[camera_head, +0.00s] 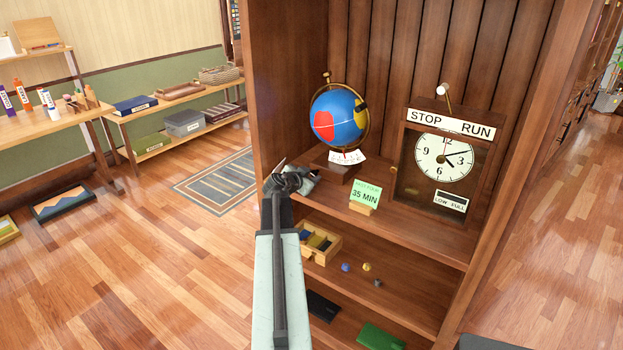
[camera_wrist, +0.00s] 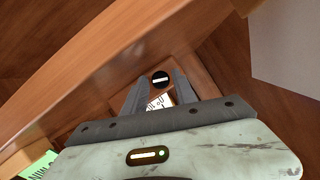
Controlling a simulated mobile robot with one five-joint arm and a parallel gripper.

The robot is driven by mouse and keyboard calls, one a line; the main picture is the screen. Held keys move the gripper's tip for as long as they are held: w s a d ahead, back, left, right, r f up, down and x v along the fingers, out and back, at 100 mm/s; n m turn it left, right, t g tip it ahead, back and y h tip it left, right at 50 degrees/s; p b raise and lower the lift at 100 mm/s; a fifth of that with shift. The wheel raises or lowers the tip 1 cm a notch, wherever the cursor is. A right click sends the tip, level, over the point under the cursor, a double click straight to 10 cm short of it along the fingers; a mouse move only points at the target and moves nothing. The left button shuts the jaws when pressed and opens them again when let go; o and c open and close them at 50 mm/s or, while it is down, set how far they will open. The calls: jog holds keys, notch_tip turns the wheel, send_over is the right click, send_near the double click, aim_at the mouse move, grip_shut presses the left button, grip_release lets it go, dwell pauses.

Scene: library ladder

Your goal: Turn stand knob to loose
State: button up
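The globe (camera_head: 339,118), blue with red and yellow patches, sits in a brass ring on a wooden stand (camera_head: 334,171) on the shelf. A dark round knob (camera_wrist: 160,79) with a white bar mark shows in the wrist view. A white label (camera_wrist: 159,102) with dark lettering is partly hidden below it; I cannot read it. My gripper (camera_head: 300,167) is at the left of the stand. In the wrist view its two fingers are apart, with the knob seen between their tips. I cannot tell whether they touch it. In the head view my gripper hides the knob.
A green "35 MIN" card (camera_head: 365,195) stands just right of my gripper. A clock cabinet (camera_head: 435,165) marked STOP and RUN stands further right. The bookcase's left side panel (camera_head: 288,85) rises close by. A lower shelf holds a small wooden tray (camera_head: 322,252) and several small pieces.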

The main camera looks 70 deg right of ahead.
grip_shut()
jog(key=shift+w+d+r+n+g+p, duration=0.1)
jog(key=shift+w+r+n+g+p, duration=0.1)
jog(key=shift+n+g+p, duration=0.3)
jog(key=shift+f+n+g+y, duration=0.15)
jog(key=shift+n+g+y, duration=0.3)
jog(key=shift+n, duration=0.55)
grip_release()
jog(key=p+v, duration=0.3)
jog(key=v, duration=0.5)
jog(key=shift+f, duration=0.1)
